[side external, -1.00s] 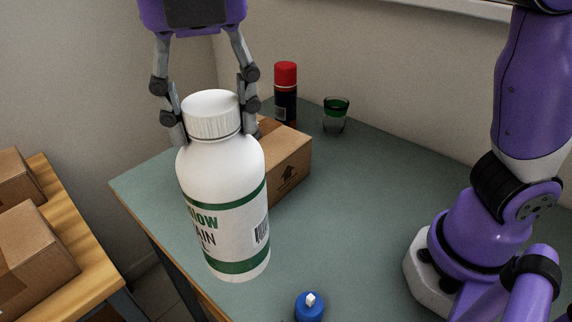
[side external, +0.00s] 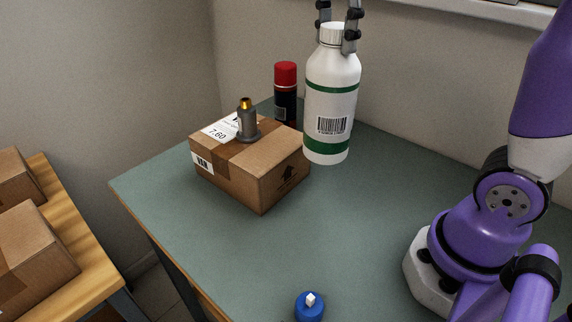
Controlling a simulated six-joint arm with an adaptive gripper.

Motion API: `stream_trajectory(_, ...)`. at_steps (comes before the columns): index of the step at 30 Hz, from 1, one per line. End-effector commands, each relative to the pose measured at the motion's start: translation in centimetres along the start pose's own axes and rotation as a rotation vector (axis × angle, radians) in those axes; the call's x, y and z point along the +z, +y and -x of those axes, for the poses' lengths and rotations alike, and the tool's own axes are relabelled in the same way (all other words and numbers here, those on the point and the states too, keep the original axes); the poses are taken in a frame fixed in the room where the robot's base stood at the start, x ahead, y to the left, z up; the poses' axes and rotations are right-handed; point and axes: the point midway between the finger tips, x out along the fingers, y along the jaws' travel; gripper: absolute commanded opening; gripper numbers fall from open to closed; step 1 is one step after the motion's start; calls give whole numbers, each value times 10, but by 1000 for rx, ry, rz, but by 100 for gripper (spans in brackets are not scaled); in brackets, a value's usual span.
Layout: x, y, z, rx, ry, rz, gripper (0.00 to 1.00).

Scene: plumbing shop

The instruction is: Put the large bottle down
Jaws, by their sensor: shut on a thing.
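The large bottle (side external: 330,108) is white with green bands, a barcode and a white cap. It is upright toward the back of the green-topped table (side external: 370,225), to the right of the cardboard box. My gripper (side external: 337,38) is shut on the bottle at its cap and neck, with the upper part of the gripper out of the picture. I cannot tell whether the bottle's base touches the table or hangs just above it.
A cardboard box (side external: 262,172) bears a small grey fitting with a brass tip (side external: 247,122). A red-capped spray can (side external: 286,95) stands close left of the bottle. A blue object (side external: 309,307) is at the front edge. The table's middle is clear.

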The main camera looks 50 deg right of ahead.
Motion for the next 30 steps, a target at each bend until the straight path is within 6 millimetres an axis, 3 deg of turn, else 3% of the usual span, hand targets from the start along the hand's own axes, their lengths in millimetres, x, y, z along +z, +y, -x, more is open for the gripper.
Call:
stream_trajectory(10, 36, 4, -6, 1, 0, -155, 0)
stream_trajectory(24, 118, 32, -58, 0, -1, -153, 0)
stream_trajectory(30, 133, 39, -68, 3, 0, -148, 0)
